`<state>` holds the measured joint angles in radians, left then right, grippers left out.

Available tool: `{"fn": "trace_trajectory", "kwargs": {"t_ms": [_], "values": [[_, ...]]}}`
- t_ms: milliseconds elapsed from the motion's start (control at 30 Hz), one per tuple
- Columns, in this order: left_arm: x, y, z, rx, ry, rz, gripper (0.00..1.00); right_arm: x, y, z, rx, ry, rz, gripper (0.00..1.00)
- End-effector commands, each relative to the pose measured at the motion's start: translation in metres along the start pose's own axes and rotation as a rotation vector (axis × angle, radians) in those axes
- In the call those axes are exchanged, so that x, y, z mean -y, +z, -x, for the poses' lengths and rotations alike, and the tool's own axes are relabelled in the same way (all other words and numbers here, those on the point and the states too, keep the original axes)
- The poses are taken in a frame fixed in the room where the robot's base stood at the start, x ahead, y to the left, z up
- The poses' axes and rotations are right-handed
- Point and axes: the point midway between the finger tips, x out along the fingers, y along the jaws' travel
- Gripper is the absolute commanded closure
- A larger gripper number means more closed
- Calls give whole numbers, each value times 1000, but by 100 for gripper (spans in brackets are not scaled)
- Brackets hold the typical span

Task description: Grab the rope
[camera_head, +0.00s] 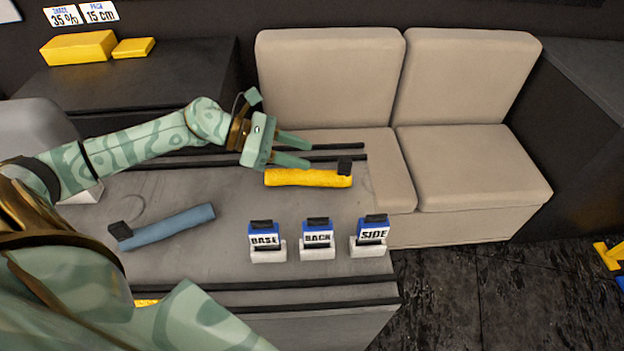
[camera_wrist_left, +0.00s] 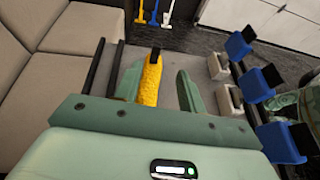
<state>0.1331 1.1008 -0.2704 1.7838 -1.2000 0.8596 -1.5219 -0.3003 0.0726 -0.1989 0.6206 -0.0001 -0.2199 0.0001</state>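No thing plainly recognisable as a rope shows; the yellow roll (camera_head: 308,178) with a black end lies on the grey table (camera_head: 215,255), near the sofa. My left gripper (camera_head: 308,152) is open and empty, its fingers pointing right, just behind and above the yellow roll in the head view. In the left wrist view the yellow roll (camera_wrist_left: 151,82) shows between the two open fingers, with its black end away from me. No contact is visible. A blue roll (camera_head: 168,226) with a black end lies at the table's left. My right gripper is not in view.
Three small stands with blue-topped blocks, BASE (camera_head: 265,240), BACK (camera_head: 317,238) and SIDE (camera_head: 371,235), stand along the table's right front. Black rails (camera_head: 300,283) run along the table. A beige sofa (camera_head: 470,170) stands behind. Yellow blocks (camera_head: 80,47) sit on a dark counter.

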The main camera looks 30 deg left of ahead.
Motion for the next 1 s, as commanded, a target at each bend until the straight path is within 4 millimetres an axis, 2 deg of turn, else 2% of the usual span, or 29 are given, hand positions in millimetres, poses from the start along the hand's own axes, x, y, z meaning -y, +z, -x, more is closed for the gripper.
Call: {"fn": "trace_trajectory", "kwargs": {"t_ms": [33, 100, 200, 367, 600, 733, 933, 967, 1000], "values": [[-1, 0, -13, 5, 1, -1, 60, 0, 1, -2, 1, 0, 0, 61], [-1, 1, -27, 4, 0, 0, 60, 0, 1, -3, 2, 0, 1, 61], [-1, 1, -41, 2, 2, 0, 60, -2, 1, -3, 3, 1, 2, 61], [-2, 2, -52, 1, 2, 0, 60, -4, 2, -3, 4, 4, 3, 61], [-7, 7, -90, 2, 0, 1, 60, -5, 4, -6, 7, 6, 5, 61], [-7, 6, -100, -1, 2, 2, 60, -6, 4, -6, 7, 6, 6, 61], [-7, 6, -101, -2, 2, 2, 60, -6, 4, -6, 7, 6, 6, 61], [-7, 6, -101, -2, 2, 2, 66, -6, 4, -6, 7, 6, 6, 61], [-7, 6, -101, -2, 2, 1, 77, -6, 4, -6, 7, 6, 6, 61]]}}
